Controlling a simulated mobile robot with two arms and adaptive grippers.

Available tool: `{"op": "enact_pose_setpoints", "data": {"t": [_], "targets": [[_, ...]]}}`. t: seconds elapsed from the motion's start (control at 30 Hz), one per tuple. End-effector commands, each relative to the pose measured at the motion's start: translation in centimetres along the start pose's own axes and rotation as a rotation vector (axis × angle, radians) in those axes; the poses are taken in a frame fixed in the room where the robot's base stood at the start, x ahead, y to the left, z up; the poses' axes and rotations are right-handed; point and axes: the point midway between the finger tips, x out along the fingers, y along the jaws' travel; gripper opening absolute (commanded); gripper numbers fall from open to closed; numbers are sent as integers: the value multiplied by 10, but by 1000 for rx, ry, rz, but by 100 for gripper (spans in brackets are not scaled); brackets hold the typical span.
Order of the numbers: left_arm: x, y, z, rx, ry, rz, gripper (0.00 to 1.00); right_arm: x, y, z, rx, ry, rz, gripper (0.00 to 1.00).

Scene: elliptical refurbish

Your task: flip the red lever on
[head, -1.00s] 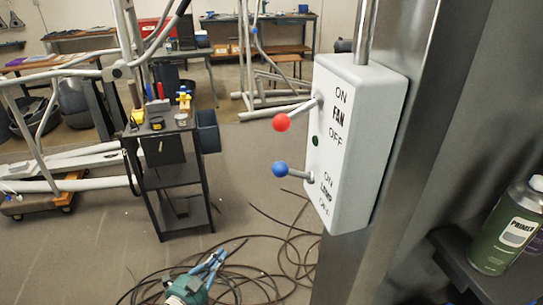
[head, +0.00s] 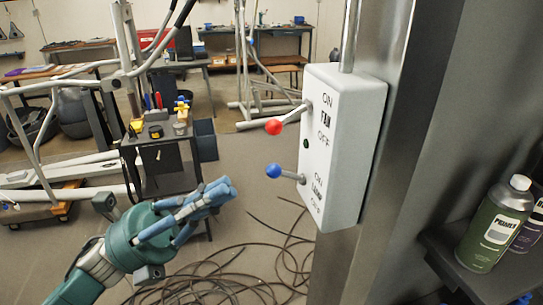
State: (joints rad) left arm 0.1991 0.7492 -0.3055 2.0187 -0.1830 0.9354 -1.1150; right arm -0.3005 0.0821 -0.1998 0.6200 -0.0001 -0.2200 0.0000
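A white switch box (head: 345,150) is mounted on a metal post. Its upper lever has a red ball (head: 273,127) and sits beside the FAN label, with ON above and OFF below. The red lever sticks out to the left and tilts down toward OFF. A lower lever with a blue ball (head: 273,170) is beside its own ON and OFF labels and tilts slightly up. My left gripper (head: 228,190) is below and left of both levers, apart from them. Its blue fingers overlap in this view, so its opening is unclear. My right gripper is not visible.
A green spray can (head: 493,225) stands on a dark shelf (head: 450,250) at the lower right. A dark tool cart (head: 165,160) stands behind my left gripper. Black cable (head: 265,262) lies coiled on the floor. The space left of the levers is open.

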Motion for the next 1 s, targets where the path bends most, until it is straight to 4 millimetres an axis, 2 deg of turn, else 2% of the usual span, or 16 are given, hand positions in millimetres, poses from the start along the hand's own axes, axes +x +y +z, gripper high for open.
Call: {"op": "enact_pose_setpoints", "data": {"t": [0.23, 0.33, 0.7, 0.83, 1.0], "targets": [[1, 0, 1, -2, -2, 1, 0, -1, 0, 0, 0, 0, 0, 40], [8, 0, 2, -3, -3, 0, 0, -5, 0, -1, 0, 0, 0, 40], [73, -1, 4, -4, -3, -1, 0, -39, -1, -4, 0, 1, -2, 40], [90, 0, 4, -3, -4, 1, 0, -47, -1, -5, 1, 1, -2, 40], [99, 1, 2, -4, -4, 2, 0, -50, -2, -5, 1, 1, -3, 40]]}}
